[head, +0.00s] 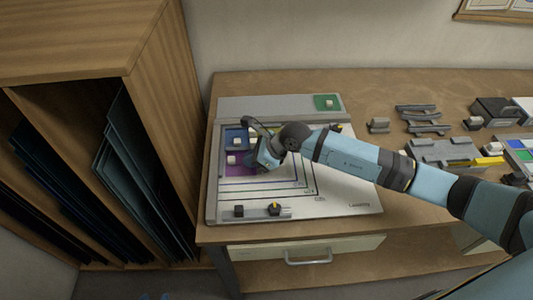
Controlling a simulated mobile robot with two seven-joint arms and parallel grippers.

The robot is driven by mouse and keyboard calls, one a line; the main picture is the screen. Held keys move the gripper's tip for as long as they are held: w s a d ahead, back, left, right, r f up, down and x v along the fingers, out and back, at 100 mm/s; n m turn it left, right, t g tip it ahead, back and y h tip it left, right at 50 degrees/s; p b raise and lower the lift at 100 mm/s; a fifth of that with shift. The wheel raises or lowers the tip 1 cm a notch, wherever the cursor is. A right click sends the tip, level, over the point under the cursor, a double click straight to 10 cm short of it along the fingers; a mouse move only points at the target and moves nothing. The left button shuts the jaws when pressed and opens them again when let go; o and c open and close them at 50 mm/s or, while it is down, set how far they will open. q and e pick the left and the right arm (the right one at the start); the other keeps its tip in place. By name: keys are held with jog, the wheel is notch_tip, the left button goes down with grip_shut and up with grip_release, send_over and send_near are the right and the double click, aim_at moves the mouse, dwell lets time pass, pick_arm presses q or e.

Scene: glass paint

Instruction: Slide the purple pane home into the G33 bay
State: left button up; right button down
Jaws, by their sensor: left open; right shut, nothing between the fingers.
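The purple pane (234,171) lies flat on the white board (345,190), at its left side, just below a blue pane (229,133). A pale knob (233,160) stands on the purple pane. My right gripper (257,163) is shut with nothing held, low over the right part of the purple pane and hiding some of it. I cannot tell whether it touches the pane. The bay markings are too small to read, so I cannot pick out G33. My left gripper is not in view.
A green pane (327,102) with a knob lies at the board's back right. Dark knobs (274,209) sit on a strip at the front. Grey holders (422,119) and a grey fixture (443,152) stand to the right. A wooden rack (85,38) stands close on the left.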

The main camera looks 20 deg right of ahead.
aim_at(235, 160)
jog(key=shift+w+a, duration=0.45)
jog(key=shift+a, duration=0.3)
jog(key=shift+w+a+b, duration=0.2)
jog(key=shift+w+a, duration=0.05)
jog(key=shift+a, duration=0.25)
jog(key=shift+w+a+b, duration=0.2)
jog(key=shift+w+a, duration=0.05)
jog(key=shift+a, duration=0.2)
jog(key=shift+d+f, duration=0.1)
jog(key=shift+d, duration=0.05)
